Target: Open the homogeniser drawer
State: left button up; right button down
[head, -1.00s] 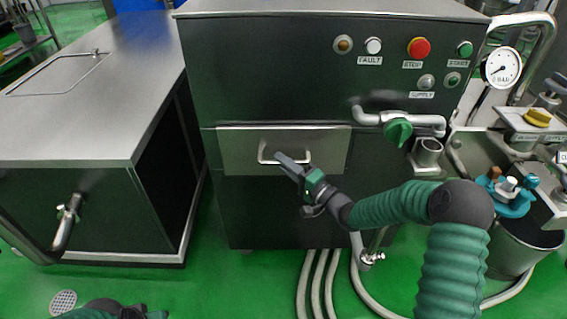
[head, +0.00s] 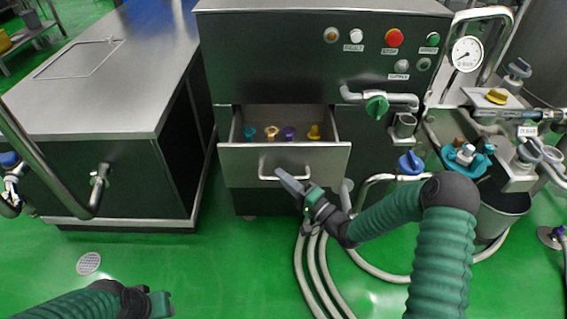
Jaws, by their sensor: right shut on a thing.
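The homogeniser (head: 270,60) is a dark cabinet with a control panel. Its drawer (head: 235,165) is pulled out, and its inside shows from above. Several coloured pieces stand in it in a row: a teal one (head: 250,132), a tan one (head: 271,132), a purple one (head: 289,132) and a yellow one (head: 314,132). My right gripper (head: 292,183) is shut on the right part of the drawer's bar handle (head: 268,178). My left gripper (head: 160,303) is empty, low at the bottom left above the floor; its jaw gap cannot be made out.
A steel worktable (head: 120,100) stands to the left, with a bent pipe at its front. A green-handled valve (head: 376,107), a gauge (head: 466,54) and a steel bucket (head: 500,210) are on the right. Hoses (head: 315,265) lie on the floor below.

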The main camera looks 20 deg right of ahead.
jog(key=shift+s+a+f+p, duration=0.1)
jog(key=shift+s+a+p, duration=0.15)
jog(key=shift+s, duration=0.6)
jog(key=shift+s+a+f+p, duration=0.1)
jog(key=shift+s+a+p, duration=0.15)
jog(key=shift+s, duration=0.65)
jog(key=shift+s+a+f+p, duration=0.1)
jog(key=shift+s+a+p, duration=0.15)
jog(key=shift+s, duration=0.6)
jog(key=c, duration=1.4)
grip_release()
jog(key=shift+w, duration=0.15)
jog(key=shift+c, duration=0.2)
jog(key=shift+o, duration=0.2)
jog(key=shift+d+r, duration=0.1)
jog(key=p+v, duration=0.3)
jog(key=v, duration=1.4)
